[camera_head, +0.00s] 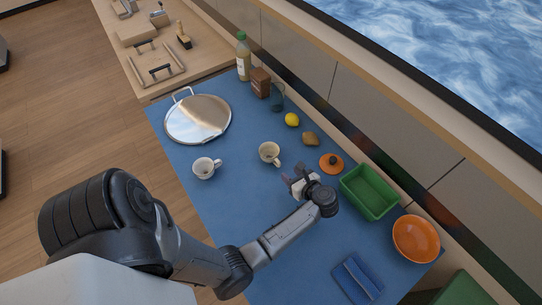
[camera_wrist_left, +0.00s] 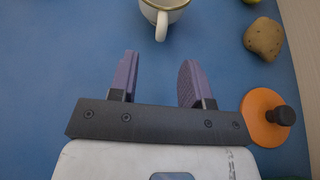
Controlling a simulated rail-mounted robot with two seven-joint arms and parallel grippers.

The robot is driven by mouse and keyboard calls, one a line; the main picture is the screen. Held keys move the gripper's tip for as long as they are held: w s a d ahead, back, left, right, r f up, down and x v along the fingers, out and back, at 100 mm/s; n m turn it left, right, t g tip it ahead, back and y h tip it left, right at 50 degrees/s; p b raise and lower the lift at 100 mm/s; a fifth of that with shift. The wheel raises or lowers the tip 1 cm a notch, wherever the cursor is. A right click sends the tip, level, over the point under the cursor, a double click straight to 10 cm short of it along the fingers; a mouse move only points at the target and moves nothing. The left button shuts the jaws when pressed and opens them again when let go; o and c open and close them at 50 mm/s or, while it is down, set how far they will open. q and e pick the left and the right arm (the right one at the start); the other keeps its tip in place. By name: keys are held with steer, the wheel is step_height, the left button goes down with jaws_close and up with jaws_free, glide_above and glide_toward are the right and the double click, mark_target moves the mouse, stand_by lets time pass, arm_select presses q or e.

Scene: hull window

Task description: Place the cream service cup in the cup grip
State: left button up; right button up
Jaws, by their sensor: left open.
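A cream cup (camera_head: 269,152) stands upright on the blue table; in the left wrist view the cup (camera_wrist_left: 165,6) is cut off by the top edge, its handle pointing toward the gripper. A second, whiter cup (camera_head: 205,168) stands to its left. My left gripper (camera_head: 294,179) is open and empty, a little nearer to me than the cream cup and apart from it. In the left wrist view its purple fingers (camera_wrist_left: 159,65) are spread, with the handle beyond the gap between them. I cannot make out which fitting is the cup grip. My right gripper is not in view.
An orange lid (camera_head: 331,163), a green tray (camera_head: 370,190) and an orange bowl (camera_head: 415,239) lie right of the gripper. A potato (camera_head: 310,138), a lemon (camera_head: 292,119) and a bottle (camera_head: 243,57) stand further back. A round metal tray (camera_head: 198,119) lies back left.

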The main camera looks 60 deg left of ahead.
mark_target(280, 165)
arm_select(q)
steer(key=shift+a+f+n, duration=0.1)
steer(key=shift+a+n, duration=0.2)
steer(key=shift+a, duration=0.1)
steer(key=shift+p+x, duration=0.45)
steer(key=shift+x, duration=2.9)
steer(key=shift+c, duration=0.2)
jaws_close()
